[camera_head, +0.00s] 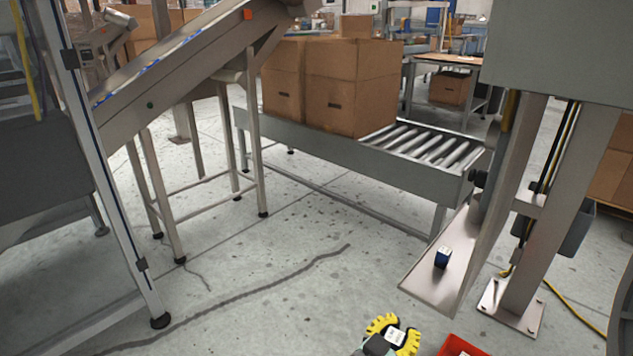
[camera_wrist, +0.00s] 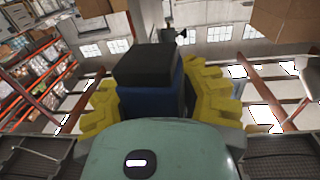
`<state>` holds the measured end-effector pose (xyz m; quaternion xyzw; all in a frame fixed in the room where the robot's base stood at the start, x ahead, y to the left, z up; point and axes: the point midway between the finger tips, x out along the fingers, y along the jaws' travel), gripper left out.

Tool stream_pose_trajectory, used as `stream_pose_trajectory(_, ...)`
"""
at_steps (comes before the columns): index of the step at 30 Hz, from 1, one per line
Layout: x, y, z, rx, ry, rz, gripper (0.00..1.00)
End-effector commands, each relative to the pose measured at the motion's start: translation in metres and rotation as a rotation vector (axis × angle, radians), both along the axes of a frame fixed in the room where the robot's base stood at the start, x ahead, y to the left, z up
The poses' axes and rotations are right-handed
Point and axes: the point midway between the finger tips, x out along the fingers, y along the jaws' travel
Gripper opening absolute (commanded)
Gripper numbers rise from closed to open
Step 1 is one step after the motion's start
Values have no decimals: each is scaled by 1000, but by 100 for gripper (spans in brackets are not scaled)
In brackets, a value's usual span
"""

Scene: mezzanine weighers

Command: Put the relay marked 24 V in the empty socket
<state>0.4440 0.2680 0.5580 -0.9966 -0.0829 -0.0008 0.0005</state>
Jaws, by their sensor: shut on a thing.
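My gripper (camera_head: 394,334) has yellow fingers and is low in the head view, near the bottom edge. It is shut on a small block, a relay (camera_wrist: 150,97), with a blue body and a black end in the wrist view. In the head view its pale face (camera_head: 396,337) shows between the fingers; its marking is too small to read. Another small blue block with a light top (camera_head: 442,258), which looks like a relay, stands on a metal shelf (camera_head: 425,283) to the upper right of my gripper. I cannot make out any socket.
A red bin (camera_head: 458,347) is cut off at the bottom edge, right of my gripper. A grey post (camera_head: 548,220) with a bolted foot stands right of the shelf. A roller conveyor (camera_head: 425,146) carries cardboard boxes (camera_head: 350,88) behind. Open concrete floor lies to the left.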

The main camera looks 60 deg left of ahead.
Motion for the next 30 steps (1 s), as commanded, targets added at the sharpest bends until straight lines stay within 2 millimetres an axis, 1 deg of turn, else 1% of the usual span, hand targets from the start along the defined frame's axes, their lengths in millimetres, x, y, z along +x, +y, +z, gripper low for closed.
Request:
stream_pose_trajectory(1, 13, -7, 23, 0, -5, -19, 0)
stream_pose_trajectory(8, 72, -45, 83, -1, -7, -77, 0)
stream_pose_trajectory(12, 104, -70, 123, -1, -7, -107, 0)
stream_pose_trajectory(14, 116, -82, 142, -1, -7, -118, 0)
stream_pose_trajectory(15, 125, -90, 154, 0, -7, -125, 0)
stream_pose_trajectory(17, 136, -102, 173, -1, -6, -135, 0)
stream_pose_trajectory(18, 143, -110, 187, -1, -6, -140, 0)
stream_pose_trajectory(20, 153, -122, 207, -1, -5, -149, 0)
stream_pose_trajectory(21, 160, -129, 221, -1, -5, -153, 0)
stream_pose_trajectory(23, 169, -141, 242, -2, -4, -160, 0)
stream_pose_trajectory(24, 174, -149, 257, -2, -5, -164, 0)
stream_pose_trajectory(26, 182, -161, 279, -2, -5, -169, 0)
stream_pose_trajectory(27, 187, -168, 294, -2, -5, -172, 0)
stream_pose_trajectory(29, 194, -180, 318, -2, -7, -176, 0)
stream_pose_trajectory(30, 198, -187, 333, -3, -6, -178, 0)
